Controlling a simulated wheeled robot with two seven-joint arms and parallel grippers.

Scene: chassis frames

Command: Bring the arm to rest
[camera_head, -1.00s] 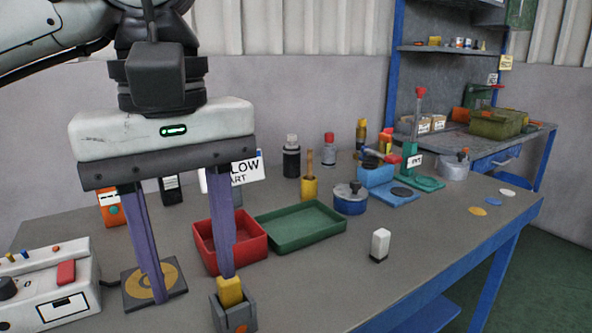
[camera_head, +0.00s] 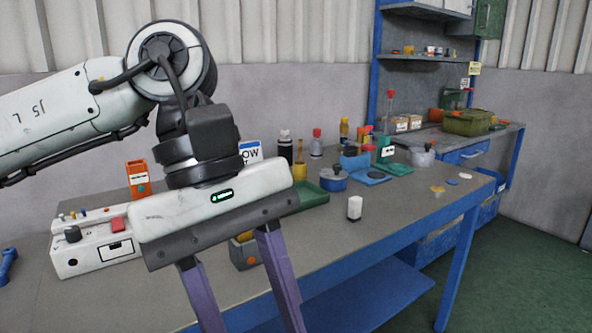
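My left arm comes in from the left with its white links and dark wrist. Its gripper (camera_head: 250,332) has a white and grey body with a green light and two purple fingers. The fingers are spread well apart, with nothing visible between them; their tips are at or past the bottom edge. The gripper hangs tilted in front of the near edge of the workbench (camera_head: 315,245). It partly hides a grey block with a yellow top (camera_head: 243,255). My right gripper is not in view.
A white control box (camera_head: 100,247) stands left of the gripper, with an orange device (camera_head: 138,180) behind. A green tray (camera_head: 311,197), a blue pot (camera_head: 333,179) and a small white-and-black block (camera_head: 354,208) stand to the right. The bench's front right surface is clear.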

